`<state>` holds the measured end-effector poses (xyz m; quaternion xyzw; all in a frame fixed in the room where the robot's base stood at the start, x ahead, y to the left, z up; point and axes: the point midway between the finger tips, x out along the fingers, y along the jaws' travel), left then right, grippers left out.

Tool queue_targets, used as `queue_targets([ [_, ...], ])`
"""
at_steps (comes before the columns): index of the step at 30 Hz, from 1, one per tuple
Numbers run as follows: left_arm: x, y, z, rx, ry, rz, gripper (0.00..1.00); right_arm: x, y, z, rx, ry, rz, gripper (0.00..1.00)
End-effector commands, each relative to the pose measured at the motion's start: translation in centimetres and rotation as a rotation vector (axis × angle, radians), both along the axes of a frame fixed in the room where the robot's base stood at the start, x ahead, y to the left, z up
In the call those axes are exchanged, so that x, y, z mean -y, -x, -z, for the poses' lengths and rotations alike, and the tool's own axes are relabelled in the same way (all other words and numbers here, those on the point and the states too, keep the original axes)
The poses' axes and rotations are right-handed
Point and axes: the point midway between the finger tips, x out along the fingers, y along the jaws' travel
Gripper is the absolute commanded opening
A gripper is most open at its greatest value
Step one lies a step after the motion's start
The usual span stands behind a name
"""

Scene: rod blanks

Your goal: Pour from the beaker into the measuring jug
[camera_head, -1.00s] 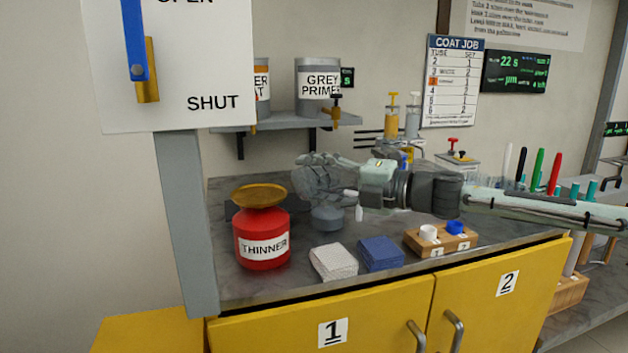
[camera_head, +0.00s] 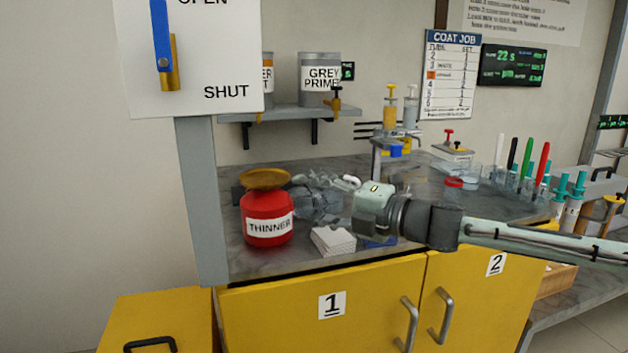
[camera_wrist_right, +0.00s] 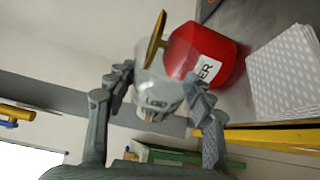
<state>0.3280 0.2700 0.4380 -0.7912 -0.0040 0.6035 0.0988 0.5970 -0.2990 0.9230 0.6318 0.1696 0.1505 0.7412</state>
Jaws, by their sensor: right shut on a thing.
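My right gripper (camera_head: 318,200) is low over the bench, just right of the red thinner can. In the right wrist view its two fingers (camera_wrist_right: 155,100) are shut around a clear, greyish vessel with dark markings, which looks like the beaker (camera_wrist_right: 157,90). The vessel is close to the can in that view. In the head view the fingers largely hide it, and its contents cannot be told. I cannot pick out the measuring jug with certainty. My left gripper is not in view.
The red thinner can (camera_head: 267,228) with a gold lid stands beside my right gripper. A white wipe stack (camera_head: 333,241) lies near the bench's front edge. A blue stack (camera_head: 380,242) is partly behind my arm. Clear glassware and pens (camera_head: 525,165) stand at the right.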

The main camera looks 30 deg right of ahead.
Motion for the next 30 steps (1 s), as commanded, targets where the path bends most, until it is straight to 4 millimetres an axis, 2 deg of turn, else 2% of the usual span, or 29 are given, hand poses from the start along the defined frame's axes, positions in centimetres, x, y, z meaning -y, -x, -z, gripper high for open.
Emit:
queue_targets([
  [8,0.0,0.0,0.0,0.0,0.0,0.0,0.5,-3.5,2.9,5.0,0.0,-0.013,0.125,0.23],
  [18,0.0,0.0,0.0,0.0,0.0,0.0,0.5,-7.9,6.7,12.1,-0.003,-0.011,0.305,0.23],
  [22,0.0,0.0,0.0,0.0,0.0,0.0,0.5,-9.1,7.8,14.0,-0.003,-0.008,0.353,0.23],
  [30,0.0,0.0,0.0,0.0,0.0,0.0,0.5,-10.4,9.0,16.3,0.0,-0.003,0.409,0.23],
])
